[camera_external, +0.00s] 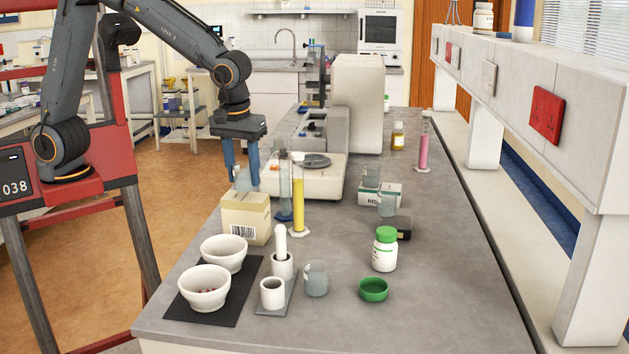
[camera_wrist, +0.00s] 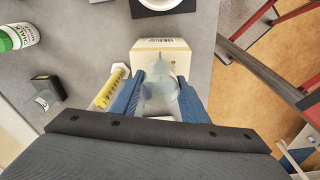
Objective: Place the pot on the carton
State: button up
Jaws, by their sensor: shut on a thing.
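The carton (camera_external: 246,220) is a cream box with a barcode, standing on the bench's left side. It also shows in the wrist view (camera_wrist: 154,44). The pot looks like a clear, pale glass vessel (camera_wrist: 161,97). My gripper (camera_external: 242,176) is shut on it, with one blue finger on each side. In the external view the pot (camera_external: 243,180) hangs at the carton's top, partly hidden by the fingers. In the wrist view it overlaps the carton's near part. I cannot tell whether its base touches the carton.
A yellow-filled cylinder (camera_external: 298,203) stands close to the carton's right, with a balance (camera_external: 317,181) behind. White bowls (camera_external: 223,254) on a dark mat (camera_external: 240,308) and a pestle (camera_external: 281,243) stand in front. A glass beaker (camera_external: 316,279) stands right of these.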

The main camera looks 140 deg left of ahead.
aim_at(241, 190)
jog(key=shift+f, duration=0.85)
jog(key=shift+f, duration=0.1)
jog(key=o, duration=1.1)
jog(key=shift+c, duration=0.2)
notch_tip(241, 190, up, 12)
jog(key=d+b, duration=0.1)
jog(key=b, duration=0.1)
jog(key=shift+w+b, duration=0.4)
jog(key=shift+d, duration=0.15)
